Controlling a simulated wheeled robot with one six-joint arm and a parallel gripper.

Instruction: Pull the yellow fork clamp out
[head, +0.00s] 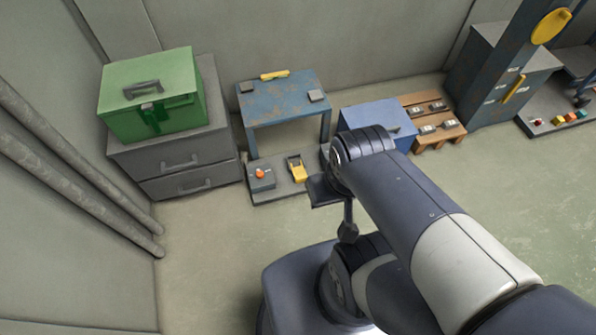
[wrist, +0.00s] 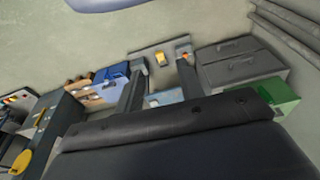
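A yellow forked piece (head: 297,170) stands on a low grey plate (head: 275,194) in front of the blue table; it looks like the fork clamp. It also shows in the wrist view (wrist: 160,59), between my fingertips in the picture but farther off. What it grips or sits in is too small to tell. My gripper (wrist: 161,57) is open and empty, its two fingers wide apart. In the head view my gripper (head: 324,190) is right of the plate, partly hidden by my arm.
An orange knob on a grey box (head: 262,178) stands left of the yellow piece. A rusty blue table (head: 280,97) with a yellow bar (head: 274,75) is behind. Grey drawers (head: 178,160) with a green case (head: 150,95) stand left; a blue box (head: 375,120) and wooden pallet (head: 440,138) right.

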